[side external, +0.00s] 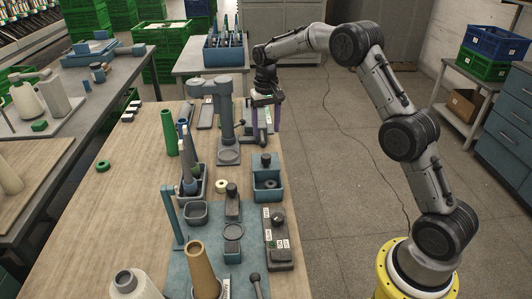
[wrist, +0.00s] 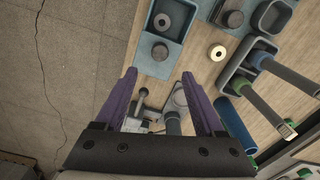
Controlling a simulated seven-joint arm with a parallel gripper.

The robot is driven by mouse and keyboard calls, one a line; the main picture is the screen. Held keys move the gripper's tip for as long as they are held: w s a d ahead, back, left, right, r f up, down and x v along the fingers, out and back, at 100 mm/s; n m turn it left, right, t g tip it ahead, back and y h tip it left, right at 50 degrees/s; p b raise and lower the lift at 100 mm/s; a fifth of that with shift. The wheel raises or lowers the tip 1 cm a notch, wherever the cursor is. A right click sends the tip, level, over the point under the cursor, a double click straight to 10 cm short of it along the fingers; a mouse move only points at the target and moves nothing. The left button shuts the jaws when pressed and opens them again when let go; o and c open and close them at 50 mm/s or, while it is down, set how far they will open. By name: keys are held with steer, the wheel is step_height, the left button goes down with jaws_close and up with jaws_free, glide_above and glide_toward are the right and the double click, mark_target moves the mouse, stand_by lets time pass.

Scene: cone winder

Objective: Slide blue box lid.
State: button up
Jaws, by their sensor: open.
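The blue box (side external: 268,196) stands near the right edge of the wooden table, its top partly open. Its lid (side external: 266,161) has a dark round knob and covers the end toward my gripper. In the wrist view the box (wrist: 183,14) is at the top, with a round pale-and-dark item inside, and the lid (wrist: 153,65) with its knob lies just beyond the fingertips. My gripper (side external: 264,122) is beyond the lid's end of the box, pointing down. Its purple fingers are open and empty in the wrist view (wrist: 159,74), apart from the lid.
A grey stand with a post (side external: 227,125) is close left of my gripper. A switch box (side external: 277,240) is nearer the camera. Floor lies right.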

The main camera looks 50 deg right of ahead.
mark_target(266, 156)
step_height(266, 156, down, 10)
steer(key=shift+f, duration=0.15)
stand_by(0.3)
jaws_close()
stand_by(1.3)
